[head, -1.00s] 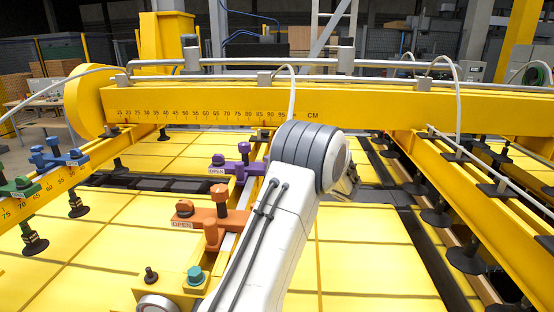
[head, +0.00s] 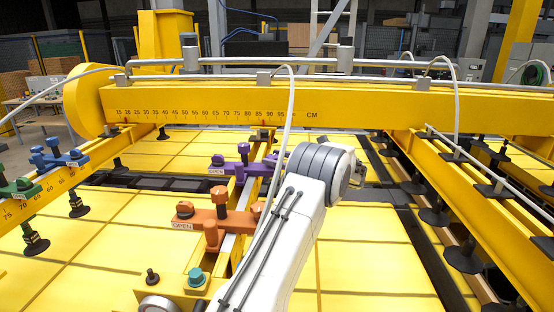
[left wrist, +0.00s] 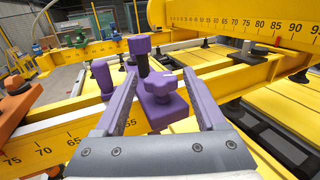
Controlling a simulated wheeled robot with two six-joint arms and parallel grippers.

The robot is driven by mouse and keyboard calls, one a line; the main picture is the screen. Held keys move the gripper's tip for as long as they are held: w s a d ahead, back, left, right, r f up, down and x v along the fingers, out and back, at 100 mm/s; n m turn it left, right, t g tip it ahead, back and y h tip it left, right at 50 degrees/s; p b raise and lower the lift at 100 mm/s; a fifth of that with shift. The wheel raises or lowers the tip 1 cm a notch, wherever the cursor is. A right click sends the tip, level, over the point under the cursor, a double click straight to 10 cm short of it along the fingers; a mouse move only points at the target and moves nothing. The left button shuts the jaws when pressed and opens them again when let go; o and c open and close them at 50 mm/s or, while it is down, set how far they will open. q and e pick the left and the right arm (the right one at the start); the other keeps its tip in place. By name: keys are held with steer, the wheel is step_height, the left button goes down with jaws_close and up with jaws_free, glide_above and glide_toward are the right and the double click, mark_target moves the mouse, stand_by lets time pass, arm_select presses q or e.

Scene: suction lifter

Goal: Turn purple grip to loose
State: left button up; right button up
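The purple grip (head: 243,150) is a lobed knob on a purple clamp on the yellow beam, left of my arm in the head view. A small OPEN label (head: 217,172) shows by its clamp. In the left wrist view, the purple knob (left wrist: 160,85) appears between the fingers of my left gripper (left wrist: 161,76). The fingers are spread apart with the knob ahead; I cannot tell whether either touches it. Purple posts (left wrist: 140,48) stand behind and left of the knob. In the head view, my left gripper is mostly hidden behind its wrist. My right gripper is not in view.
An orange clamp (head: 215,218) sits nearer on the same beam, with a teal knob (head: 196,277) below. Blue (head: 58,156) and green (head: 20,187) clamps are on the left beam. A yellow crossbeam with a scale (head: 200,107) spans behind. White hoses hang near my arm.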

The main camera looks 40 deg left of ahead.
arm_select(q)
steer(key=shift+d+f, duration=0.1)
steer(key=shift+w+d+b, duration=0.1)
steer(key=shift+d+b, duration=0.25)
steer(key=w+d+b, duration=0.1)
steer(key=d+b, duration=0.3)
steer(key=d, duration=0.5)
steer(key=shift+w+d, duration=0.25)
steer(key=shift+w, duration=0.05)
steer(key=s+d+f+t+h+b, duration=0.3)
steer(key=s+d+f+h, duration=0.3)
steer(key=d, duration=0.4)
steer(key=s+d+f+n+h+b, duration=0.1)
steer(key=s+d+f+n+h, duration=0.2)
steer(key=s+d, duration=0.4)
steer(key=s+d+f+n+h+b, duration=0.2)
steer(key=s+d+f+h, duration=0.3)
steer(key=s, duration=0.9)
steer(key=s+d+f+n+h+b, duration=0.2)
steer(key=s+d+f+n+h, duration=0.1)
steer(key=s+d+f, duration=0.6)
steer(key=shift+s+n+h, duration=0.4)
steer(key=shift+s+h, duration=0.5)
steer(key=shift+s, duration=0.15)
